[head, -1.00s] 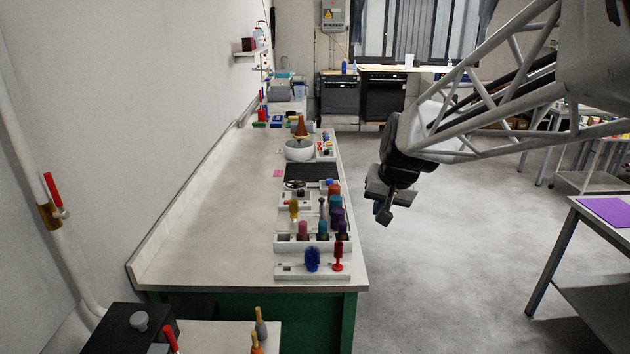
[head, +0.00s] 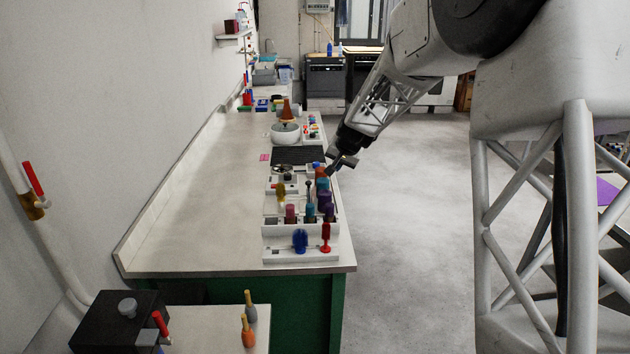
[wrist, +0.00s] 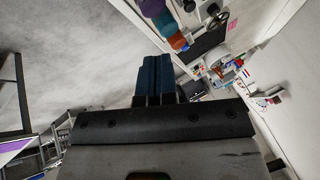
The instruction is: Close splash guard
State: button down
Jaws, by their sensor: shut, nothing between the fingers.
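My gripper (head: 343,164) is at the right edge of the long bench in the head view, beside the row of coloured bottles. In the wrist view my gripper (wrist: 157,62) has its two dark blue fingers together, with nothing between them. I cannot make out a splash guard for sure in either view. A white bowl-shaped device (head: 285,134) with a brown cone above it stands farther back on the bench, beyond a dark ribbed mat (head: 292,155). My gripper is apart from the bowl, nearer the camera and to its right.
Coloured bottles (head: 311,211) stand in white racks along the bench's right side. A blue piece (head: 300,240) and a red piece (head: 326,237) stand at the near end. The bench top (head: 205,200) is bare on the left. Open floor lies right of the bench.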

jog(key=w+f, duration=0.1)
jog(key=w, duration=0.1)
jog(key=w+f, duration=0.1)
jog(key=w, duration=0.1)
jog(key=shift+a+f, duration=0.15)
jog(key=shift+f, duration=0.15)
jog(key=x, duration=0.9)
jog(key=shift+w+a, duration=0.15)
jog(key=shift+w, duration=0.1)
jog(key=shift+w+a+f, duration=0.25)
jog(key=shift+w+a, duration=0.05)
jog(key=shift+a, duration=0.2)
jog(key=shift+w+a+f, duration=0.25)
jog(key=shift+w+a, duration=0.05)
jog(key=shift+a, duration=0.25)
jog(key=shift+w+a+f, duration=0.15)
jog(key=shift+w+a, duration=0.2)
jog(key=shift+a, duration=0.35)
